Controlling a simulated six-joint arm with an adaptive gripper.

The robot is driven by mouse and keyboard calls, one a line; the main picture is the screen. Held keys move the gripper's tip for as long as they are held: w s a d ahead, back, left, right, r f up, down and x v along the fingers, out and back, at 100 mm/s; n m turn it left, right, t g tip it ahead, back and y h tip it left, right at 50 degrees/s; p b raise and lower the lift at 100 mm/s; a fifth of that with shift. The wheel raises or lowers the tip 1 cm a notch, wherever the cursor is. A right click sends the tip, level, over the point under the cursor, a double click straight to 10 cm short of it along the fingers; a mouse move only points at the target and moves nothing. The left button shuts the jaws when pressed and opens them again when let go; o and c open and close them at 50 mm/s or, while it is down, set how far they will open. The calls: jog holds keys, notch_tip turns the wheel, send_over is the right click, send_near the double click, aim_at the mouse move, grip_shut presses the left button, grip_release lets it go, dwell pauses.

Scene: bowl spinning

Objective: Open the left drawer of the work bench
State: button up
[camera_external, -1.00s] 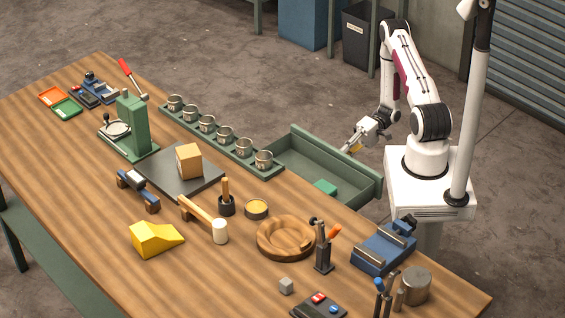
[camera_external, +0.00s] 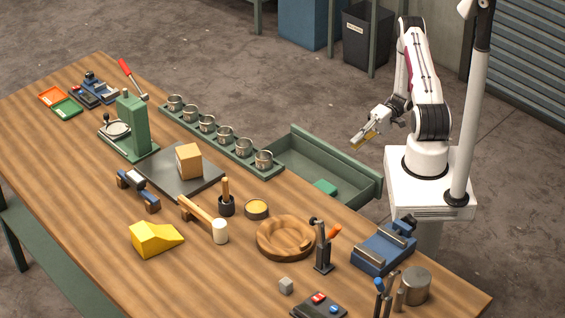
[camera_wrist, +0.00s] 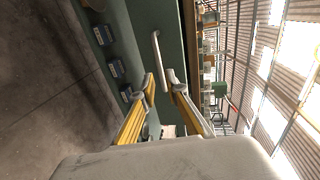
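A long green drawer (camera_external: 330,160) stands pulled out from the far side of the bench, with a bright green block (camera_external: 325,187) inside. I cannot tell whether it is the left drawer. My gripper (camera_external: 358,144) hangs in the air beyond the drawer's outer front, apart from it. A pale bar handle (camera_wrist: 157,55) on a green panel (camera_wrist: 168,22) lies just past the fingertips there. A gap to the handle seems to remain, but its depth is unclear.
The wooden bench (camera_external: 75,170) carries a tray of metal cups (camera_external: 224,135), a wooden bowl (camera_external: 286,238) and a blue vise (camera_external: 384,248). Blue boxes (camera_wrist: 114,68) sit in the lower green structure in the wrist view. The floor beside the drawer is clear.

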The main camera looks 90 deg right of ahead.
aim_at(342, 155)
jog(key=shift+v, duration=1.95)
jog(key=shift+a, duration=0.1)
jog(key=x, duration=1)
jog(key=shift+w, duration=0.25)
jog(key=shift+x, duration=0.85)
jog(key=shift+w+a, duration=0.1)
jog(key=shift+a, duration=0.15)
dwell(0.8)
jog(key=shift+d, duration=0.1)
